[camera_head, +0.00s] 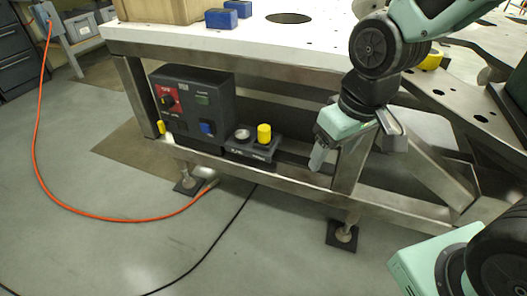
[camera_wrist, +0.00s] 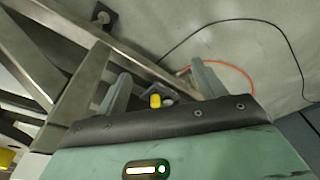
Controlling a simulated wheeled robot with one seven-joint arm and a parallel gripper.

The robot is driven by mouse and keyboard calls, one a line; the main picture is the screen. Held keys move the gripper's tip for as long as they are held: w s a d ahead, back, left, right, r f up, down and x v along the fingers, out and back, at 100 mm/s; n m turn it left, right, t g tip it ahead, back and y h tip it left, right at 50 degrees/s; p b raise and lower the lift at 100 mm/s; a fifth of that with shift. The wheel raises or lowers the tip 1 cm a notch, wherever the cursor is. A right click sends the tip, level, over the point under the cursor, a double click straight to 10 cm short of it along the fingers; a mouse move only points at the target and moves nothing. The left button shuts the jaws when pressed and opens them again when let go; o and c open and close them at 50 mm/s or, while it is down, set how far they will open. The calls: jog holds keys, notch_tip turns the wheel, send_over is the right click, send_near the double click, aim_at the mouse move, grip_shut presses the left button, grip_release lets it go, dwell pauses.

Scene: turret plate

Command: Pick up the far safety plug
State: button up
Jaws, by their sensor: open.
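A yellow safety plug (camera_head: 264,133) stands upright in a small black box (camera_head: 250,151) on the lower shelf of the steel bench. Beside it on the box is a grey round socket (camera_head: 243,134). Another small yellow piece (camera_head: 161,128) shows at the left edge of the control box; I cannot tell whether it is a plug. My gripper (camera_head: 322,150) is right of the black box and apart from it. In the wrist view my gripper (camera_wrist: 160,70) is open and empty, with a yellow plug (camera_wrist: 155,100) visible between the fingers, partly hidden by the gripper body.
A dark control box (camera_head: 193,103) with a red switch panel stands left of the plug box. The white tabletop (camera_head: 270,38) overhangs the shelf. A bench leg (camera_head: 352,160) is close to my gripper.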

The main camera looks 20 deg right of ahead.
jog(key=w+d+f+m+t+b, duration=0.1)
jog(key=w+d+f+b, duration=0.25)
jog(key=f+b, duration=0.2)
jog(key=w+d+f+t+b, duration=0.1)
jog(key=w+d+f+b, duration=0.1)
jog(key=w+f+b, duration=0.4)
jog(key=n+t+y+b, duration=0.5)
jog(key=n+y, duration=0.1)
jog(key=y, duration=0.1)
send_near(261, 130)
notch_tip(261, 130, down, 4)
jog(key=w, duration=0.3)
jog(key=shift+a+f, duration=0.1)
jog(key=shift+a, duration=0.2)
jog(key=shift+y, duration=0.3)
jog(key=b+x, duration=0.1)
jog(key=x, duration=0.1)
jog(key=b+x, duration=0.1)
jog(key=x, duration=0.2)
jog(key=b+x, duration=0.1)
jog(key=x, duration=0.1)
jog(key=shift+w+a+r, duration=0.2)
jog(key=shift+w+r, duration=0.05)
jog(key=shift+w, duration=0.3)
